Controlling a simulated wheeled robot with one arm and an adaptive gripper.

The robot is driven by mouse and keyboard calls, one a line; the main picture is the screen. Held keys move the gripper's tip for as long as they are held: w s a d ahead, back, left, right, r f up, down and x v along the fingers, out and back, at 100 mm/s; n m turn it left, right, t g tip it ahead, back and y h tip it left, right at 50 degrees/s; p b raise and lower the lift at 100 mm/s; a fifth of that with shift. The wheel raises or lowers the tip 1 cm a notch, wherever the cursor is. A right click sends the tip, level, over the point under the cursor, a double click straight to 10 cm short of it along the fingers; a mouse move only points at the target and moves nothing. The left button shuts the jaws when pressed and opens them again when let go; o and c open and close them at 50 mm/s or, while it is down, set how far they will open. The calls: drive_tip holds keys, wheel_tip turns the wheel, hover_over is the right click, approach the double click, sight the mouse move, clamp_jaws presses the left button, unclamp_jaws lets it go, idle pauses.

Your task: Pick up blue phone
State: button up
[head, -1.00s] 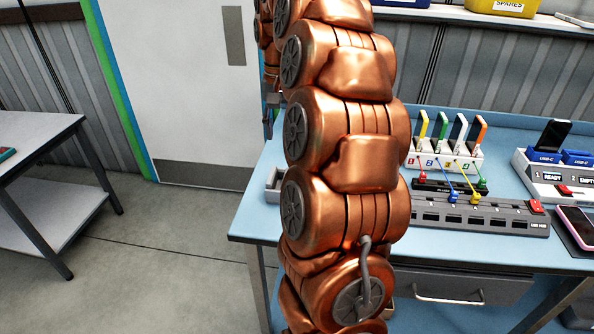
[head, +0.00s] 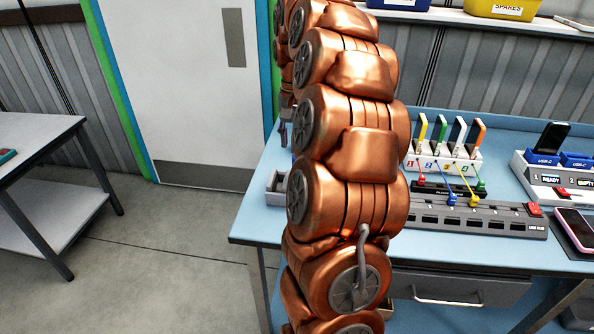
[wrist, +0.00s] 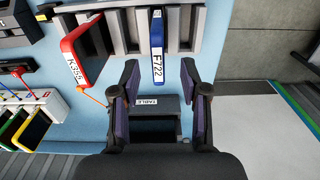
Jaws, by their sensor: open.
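In the wrist view a blue phone (wrist: 158,48) with a white label stands edge-on in a slot of a grey rack (wrist: 128,34). My gripper (wrist: 159,82) is open, with its two dark fingers apart on either side of the line to the phone's near end. A red phone (wrist: 71,42) with a white label stands in the rack to the left.
A box labelled TABLE (wrist: 166,102) lies below the blue phone in the wrist view. In the head view a white stand (head: 444,166) holds several coloured phones with cables to a hub (head: 478,219). A pink-edged phone (head: 576,226) lies at the right.

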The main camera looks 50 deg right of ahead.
drive_tip(key=shift+d+f+p, duration=0.15)
drive_tip(key=shift+f+p, duration=0.2)
drive_tip(key=shift+f, duration=0.65)
drive_tip(key=shift+d+f+p, duration=0.1)
drive_tip(key=shift+f+p, duration=0.2)
drive_tip(key=shift+f, duration=0.65)
drive_tip(key=shift+c, duration=0.3)
clamp_jaws()
